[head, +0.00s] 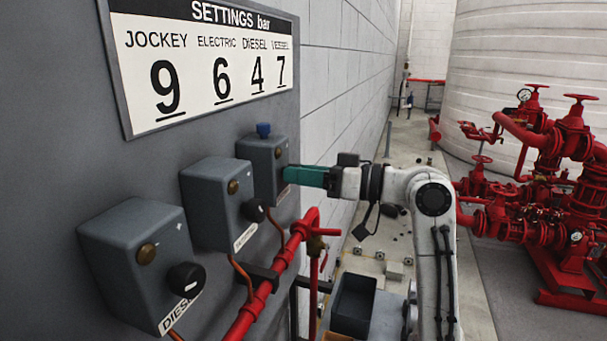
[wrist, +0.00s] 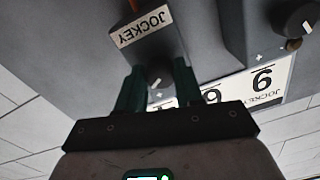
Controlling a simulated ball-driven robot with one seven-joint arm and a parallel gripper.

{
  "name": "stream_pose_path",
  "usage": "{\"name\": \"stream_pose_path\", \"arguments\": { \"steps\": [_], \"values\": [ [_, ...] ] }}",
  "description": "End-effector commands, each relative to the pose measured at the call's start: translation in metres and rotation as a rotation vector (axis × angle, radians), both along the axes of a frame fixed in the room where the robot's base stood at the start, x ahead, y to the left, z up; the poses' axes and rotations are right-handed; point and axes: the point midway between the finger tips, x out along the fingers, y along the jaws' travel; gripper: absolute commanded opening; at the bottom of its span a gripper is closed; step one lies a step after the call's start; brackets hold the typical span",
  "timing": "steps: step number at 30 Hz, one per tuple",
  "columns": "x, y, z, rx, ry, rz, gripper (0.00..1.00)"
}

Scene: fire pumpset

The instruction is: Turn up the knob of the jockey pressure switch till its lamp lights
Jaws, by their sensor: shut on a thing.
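The jockey pressure switch is the farthest grey box (head: 258,160) on the panel. Its label JOCKEY (wrist: 144,25) reads upside down in the wrist view. My gripper (head: 287,174), with green fingers, reaches its front from the right. In the wrist view my gripper (wrist: 159,76) is shut on the dark knob (wrist: 158,80), one finger on each side. The fingers hide most of the knob, and its pointer cannot be read. The round lamp (head: 278,152) above the fingers looks dull brown, unlit.
Electric (head: 208,200) and diesel (head: 135,255) switch boxes stand nearer, with black knobs and brown lamps. The settings board (head: 200,60) shows 9 under JOCKEY. A red pipe (head: 285,255) runs below the boxes. Red pumps and valves (head: 560,170) stand at right.

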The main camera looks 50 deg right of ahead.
Motion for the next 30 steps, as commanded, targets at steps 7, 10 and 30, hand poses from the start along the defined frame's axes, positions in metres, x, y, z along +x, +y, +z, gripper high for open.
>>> {"name": "stream_pose_path", "arguments": {
  "steps": [7,10,30],
  "values": [
    [0.0001,-0.0002,0.0002,0.081,0.028,0.000,0.05],
    [0.0000,-0.0004,0.0002,0.080,0.028,-0.001,0.05],
    [-0.0059,-0.0035,-0.0007,0.079,0.027,-0.003,0.61]
  ]
}}
